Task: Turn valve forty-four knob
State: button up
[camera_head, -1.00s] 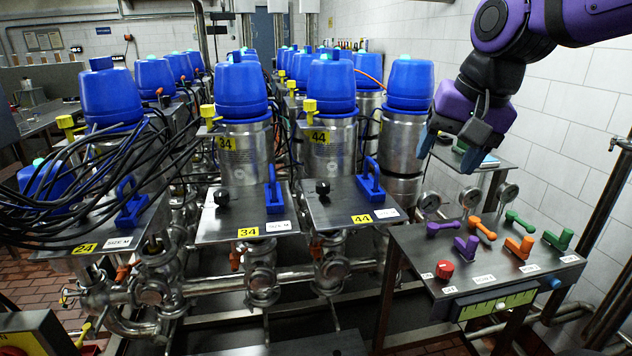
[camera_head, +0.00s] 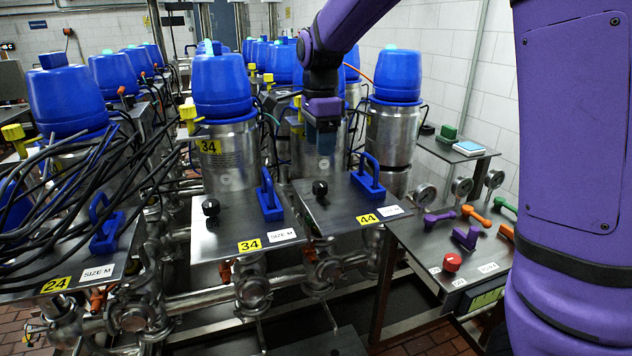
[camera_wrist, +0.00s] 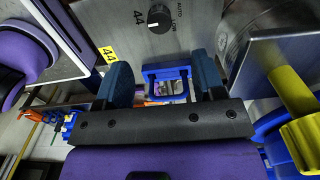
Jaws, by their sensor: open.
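The valve forty-four knob (camera_head: 320,188) is a small black round knob on the steel plate (camera_head: 335,217) tagged with a yellow 44 label (camera_head: 367,218). In the wrist view the knob (camera_wrist: 159,18) is near the top centre, with a light pointer mark facing left. "44" and "AUTO" are printed beside it. My gripper (camera_head: 322,140) hangs above and behind the knob in the head view, apart from it. In the wrist view my gripper (camera_wrist: 162,76) shows two blue fingers spread apart with nothing held. A blue handle (camera_wrist: 167,72) appears between and beyond them.
A blue handle (camera_head: 368,176) stands on the same plate, right of the knob. Plate 34 with its own knob (camera_head: 211,208) lies to the left. Steel canisters with blue caps (camera_head: 221,80) stand behind. A side table (camera_head: 420,255) holds coloured handles and a red knob (camera_head: 452,262).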

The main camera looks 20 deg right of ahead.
aim_at(320, 183)
notch_tip(320, 183, down, 10)
jog(key=shift+f, duration=0.2)
jog(key=shift+c, duration=0.2)
jog(key=c, duration=0.9)
